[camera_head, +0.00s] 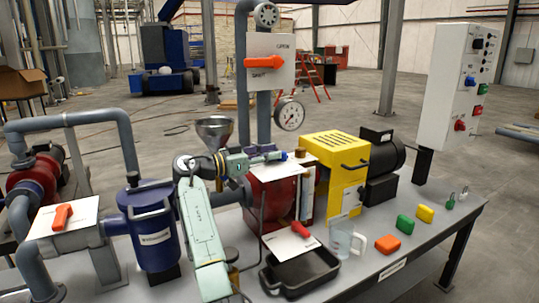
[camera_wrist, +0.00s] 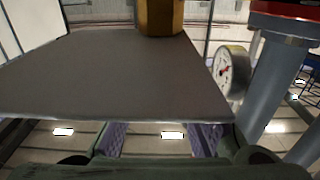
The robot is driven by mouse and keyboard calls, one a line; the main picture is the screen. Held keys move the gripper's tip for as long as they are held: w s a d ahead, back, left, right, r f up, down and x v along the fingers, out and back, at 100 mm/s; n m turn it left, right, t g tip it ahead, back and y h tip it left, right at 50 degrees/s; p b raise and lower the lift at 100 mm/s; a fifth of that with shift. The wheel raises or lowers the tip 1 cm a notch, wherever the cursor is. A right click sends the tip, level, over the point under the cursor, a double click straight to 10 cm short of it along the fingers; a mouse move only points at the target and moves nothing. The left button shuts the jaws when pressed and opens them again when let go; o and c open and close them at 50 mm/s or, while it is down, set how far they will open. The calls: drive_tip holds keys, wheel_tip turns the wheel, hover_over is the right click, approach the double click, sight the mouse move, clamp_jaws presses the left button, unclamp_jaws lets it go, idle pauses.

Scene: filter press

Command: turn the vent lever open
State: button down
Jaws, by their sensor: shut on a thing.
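My gripper (camera_head: 278,157) reaches right, above the red machine, to a small pale plate (camera_head: 303,159) with a brass fitting (camera_head: 300,153) behind it. In the wrist view the plate (camera_wrist: 120,75) is a broad grey sheet, with the brass fitting (camera_wrist: 160,16) at its far edge. The two fingers (camera_wrist: 158,140) run under the plate, and their tips are hidden by it. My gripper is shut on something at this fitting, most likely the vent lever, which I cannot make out.
A pressure gauge (camera_head: 289,114) and grey pipe stand close behind my gripper. An orange lever on a white panel (camera_head: 285,80) is above. A funnel (camera_head: 215,130) is left, a yellow machine (camera_head: 325,160) right. A black tray (camera_head: 302,270) lies below.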

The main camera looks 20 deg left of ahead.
drive_tip(key=c, duration=1.5)
unclamp_jaws()
drive_tip(key=v, duration=1.2)
